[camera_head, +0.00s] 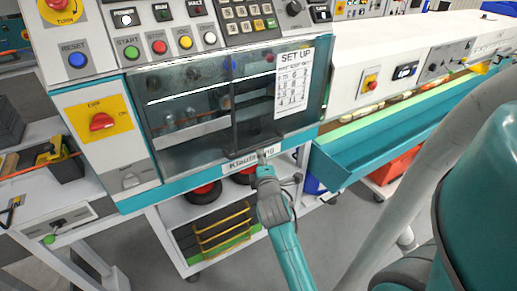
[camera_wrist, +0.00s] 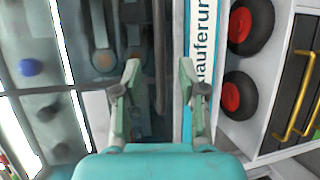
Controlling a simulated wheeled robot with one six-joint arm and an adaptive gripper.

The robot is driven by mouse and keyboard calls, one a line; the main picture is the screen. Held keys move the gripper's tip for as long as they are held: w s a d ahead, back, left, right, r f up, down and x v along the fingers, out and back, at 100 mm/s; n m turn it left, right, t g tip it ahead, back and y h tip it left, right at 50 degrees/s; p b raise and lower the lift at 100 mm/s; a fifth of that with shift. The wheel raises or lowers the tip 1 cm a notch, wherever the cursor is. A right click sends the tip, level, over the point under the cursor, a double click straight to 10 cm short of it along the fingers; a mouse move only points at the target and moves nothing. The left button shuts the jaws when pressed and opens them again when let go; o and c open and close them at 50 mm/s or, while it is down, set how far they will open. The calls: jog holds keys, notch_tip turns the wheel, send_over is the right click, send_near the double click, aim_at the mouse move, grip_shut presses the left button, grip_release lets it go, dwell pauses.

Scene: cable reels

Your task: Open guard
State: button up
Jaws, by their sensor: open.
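The guard (camera_head: 190,112) is a dark see-through panel across the front of the teal and white machine. It looks closed over the work area, with a dark upright bar (camera_head: 233,115) near its middle. My gripper (camera_head: 262,156) is at the guard's lower edge, just by the white label strip. In the wrist view my gripper (camera_wrist: 159,78) is open, one finger over the glass side and the other by the label (camera_wrist: 203,45). A dark narrow bar (camera_wrist: 161,50) runs between the fingers. I cannot tell whether they touch it.
The button panel (camera_head: 160,40) is above the guard, and a red rotary switch (camera_head: 101,121) is to its left. A teal trough (camera_head: 370,150) extends right. Red-centred black reels (camera_head: 203,192) and a crate with yellow bars (camera_head: 222,230) are on the shelf below.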

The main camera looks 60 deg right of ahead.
aim_at(258, 147)
jog(key=x, duration=0.8)
jog(key=shift+w+d, duration=0.2)
jog(key=shift+d, duration=0.05)
grip_shut()
